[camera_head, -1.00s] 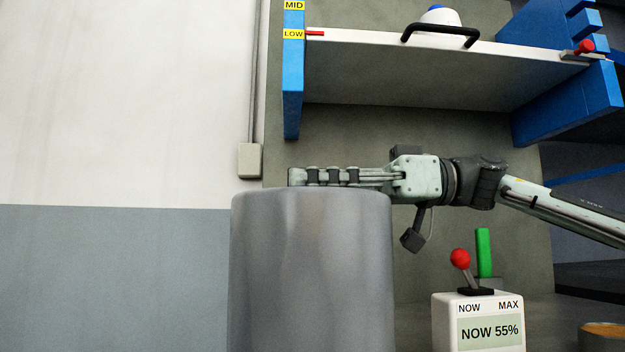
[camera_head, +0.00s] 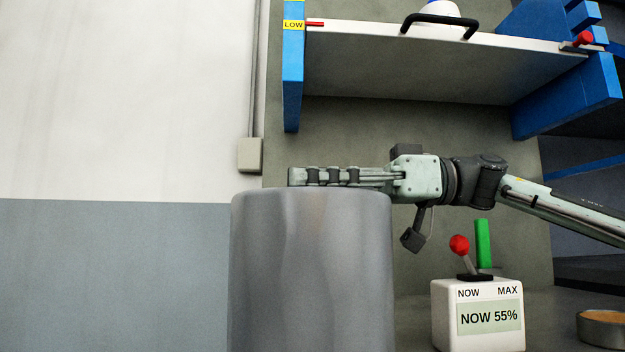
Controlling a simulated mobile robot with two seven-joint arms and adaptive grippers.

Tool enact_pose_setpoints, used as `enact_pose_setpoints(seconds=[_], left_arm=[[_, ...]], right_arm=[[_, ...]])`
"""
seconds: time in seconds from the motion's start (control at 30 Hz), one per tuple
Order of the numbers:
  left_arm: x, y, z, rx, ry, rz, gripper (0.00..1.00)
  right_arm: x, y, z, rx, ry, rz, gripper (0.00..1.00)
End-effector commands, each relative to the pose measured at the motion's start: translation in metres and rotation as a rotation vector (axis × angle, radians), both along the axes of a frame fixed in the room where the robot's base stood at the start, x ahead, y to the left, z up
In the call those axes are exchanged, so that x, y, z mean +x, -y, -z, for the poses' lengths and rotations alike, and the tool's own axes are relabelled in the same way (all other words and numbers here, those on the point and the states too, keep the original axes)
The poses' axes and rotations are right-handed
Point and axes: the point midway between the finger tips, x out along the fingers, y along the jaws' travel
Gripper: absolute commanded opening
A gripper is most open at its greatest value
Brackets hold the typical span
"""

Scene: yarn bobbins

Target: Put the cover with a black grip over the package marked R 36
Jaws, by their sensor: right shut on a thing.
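A large grey cylindrical cover (camera_head: 312,270) stands upright in the middle foreground, its lower end cut off by the bottom of the picture. My right gripper (camera_head: 325,177) comes in from the right and lies level at the top of the cover, shut on it. The cover's grip and the contact with the fingers are hidden. No package marked R 36 shows in this view, and my left gripper does not show.
A white shelf (camera_head: 440,68) with a black handle spans blue side supports (camera_head: 293,80). A white box (camera_head: 478,318) reading NOW 55% has a red-knobbed lever and stands right of the cover. A round tin (camera_head: 602,328) is at the right edge.

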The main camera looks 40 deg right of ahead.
Motion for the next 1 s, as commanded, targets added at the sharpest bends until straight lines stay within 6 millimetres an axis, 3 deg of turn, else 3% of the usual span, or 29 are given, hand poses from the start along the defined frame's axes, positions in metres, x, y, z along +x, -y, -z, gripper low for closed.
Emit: enact_pose_setpoints(seconds=[0.77, 0.8, 1.0], left_arm=[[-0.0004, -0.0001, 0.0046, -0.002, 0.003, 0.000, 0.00], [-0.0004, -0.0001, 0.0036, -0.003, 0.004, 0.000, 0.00], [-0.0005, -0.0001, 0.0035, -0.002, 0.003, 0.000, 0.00]], right_arm=[[-0.0001, 0.0001, 0.0065, 0.001, 0.001, 0.000, 0.00], [-0.0002, 0.0001, 0.0055, 0.001, 0.001, 0.000, 0.23], [0.0000, 0.0000, 0.0056, 0.000, 0.000, 0.000, 0.44]])
